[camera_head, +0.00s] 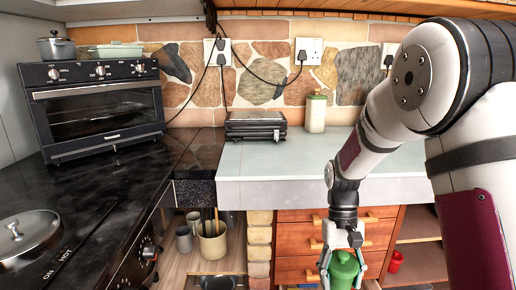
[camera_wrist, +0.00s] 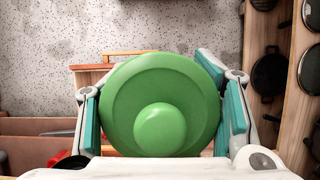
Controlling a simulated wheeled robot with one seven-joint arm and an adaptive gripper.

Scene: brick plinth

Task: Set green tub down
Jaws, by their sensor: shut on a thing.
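The green tub (camera_head: 344,272) is a round tub with a lid and knob, low at the bottom right of the head view, in front of the wooden drawers. My gripper (camera_head: 342,264) points down and is shut on it, one finger on each side. In the wrist view the tub's lid (camera_wrist: 165,85) fills the middle, and the teal finger pads of my gripper (camera_wrist: 160,112) flank it. The tub's underside is hidden, so I cannot tell whether it touches anything below.
A pale counter (camera_head: 290,165) holds a grill press (camera_head: 256,126) and a cream canister (camera_head: 315,113). The orange drawers (camera_head: 295,240) are below it. A red jar (camera_head: 395,261) sits on the right shelf. Pale counter is bare in front of the press.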

